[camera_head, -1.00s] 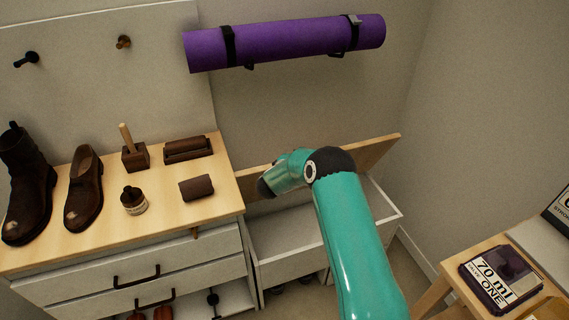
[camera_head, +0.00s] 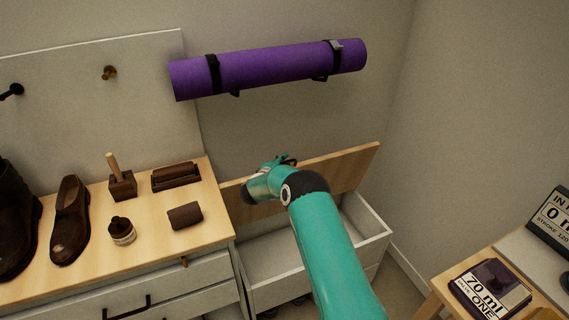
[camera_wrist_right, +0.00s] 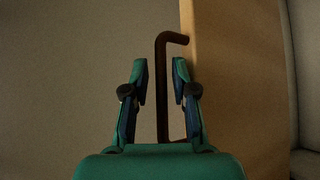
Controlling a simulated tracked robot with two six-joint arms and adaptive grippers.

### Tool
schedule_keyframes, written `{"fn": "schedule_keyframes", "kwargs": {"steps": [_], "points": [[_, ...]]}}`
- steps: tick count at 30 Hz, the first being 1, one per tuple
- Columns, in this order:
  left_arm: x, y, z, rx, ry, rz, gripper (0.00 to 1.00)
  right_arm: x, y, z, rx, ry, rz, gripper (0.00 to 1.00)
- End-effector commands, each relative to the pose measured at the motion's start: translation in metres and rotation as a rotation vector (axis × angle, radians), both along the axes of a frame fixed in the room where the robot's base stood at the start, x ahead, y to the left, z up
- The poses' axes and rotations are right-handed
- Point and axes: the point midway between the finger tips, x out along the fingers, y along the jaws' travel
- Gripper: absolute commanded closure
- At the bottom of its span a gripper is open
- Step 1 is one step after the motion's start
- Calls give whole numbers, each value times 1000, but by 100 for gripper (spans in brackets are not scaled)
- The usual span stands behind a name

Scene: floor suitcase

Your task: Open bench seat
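The bench seat's wooden lid (camera_head: 345,166) is raised and tilted up near the wall, above the white bench box (camera_head: 368,228), whose inside shows empty where visible. In the right wrist view a dark brown bar handle (camera_wrist_right: 162,85) stands out beside the lid (camera_wrist_right: 240,90). My right gripper (camera_wrist_right: 161,75) is open, with one finger on each side of the handle and visible gaps to it. In the head view my right gripper (camera_head: 284,160) is at the lid's upper edge, partly hidden by its own wrist. My left gripper is not in view.
A cabinet (camera_head: 150,236) at left holds shoes, a brush, a bottle and brown blocks. A purple rolled mat (camera_head: 270,68) hangs on the wall above the bench. A small wooden table (camera_head: 452,290) with a boxed item (camera_head: 490,288) stands at right.

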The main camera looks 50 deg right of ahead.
Motion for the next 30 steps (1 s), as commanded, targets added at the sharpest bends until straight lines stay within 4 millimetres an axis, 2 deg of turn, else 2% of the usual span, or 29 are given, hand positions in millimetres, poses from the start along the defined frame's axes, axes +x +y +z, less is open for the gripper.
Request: {"fn": "schedule_keyframes", "kwargs": {"steps": [14, 20, 30], "points": [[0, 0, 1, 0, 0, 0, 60, 0, 9, -1, 6, 3, 8, 64], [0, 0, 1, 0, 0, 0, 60, -8, 33, 6, 4, 3, 9, 64], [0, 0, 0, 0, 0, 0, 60, -28, 94, 22, 2, 1, 6, 64]]}}
